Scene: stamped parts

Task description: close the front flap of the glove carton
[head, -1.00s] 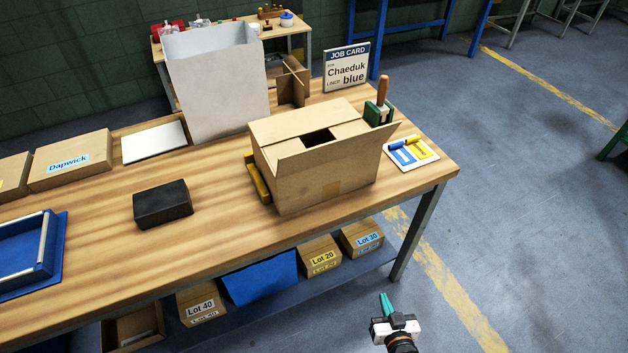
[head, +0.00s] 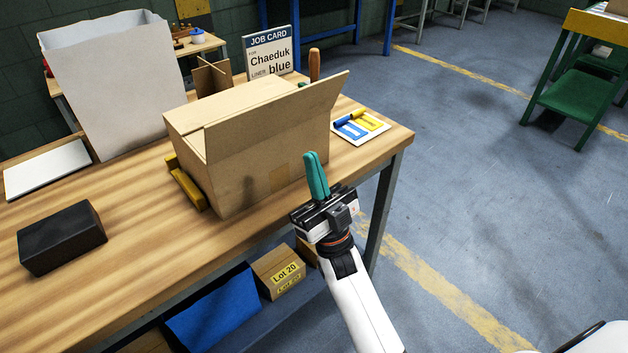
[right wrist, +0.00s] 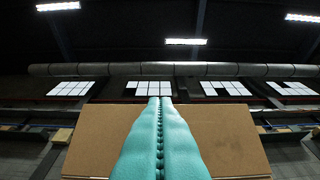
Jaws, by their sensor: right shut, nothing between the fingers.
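The glove carton (head: 250,168) is a brown cardboard box on the wooden table. Its front flap (head: 275,118) stands up and leans outward toward me, with its right end sticking out past the box. In the right wrist view the shut fingers (right wrist: 160,135) point up in front of a brown cardboard panel (right wrist: 225,135). My left gripper is not in view.
A yellow-edged holder (head: 187,185) touches the carton's left side. A black block (head: 60,237) lies left on the table. Open floor lies right of the table.

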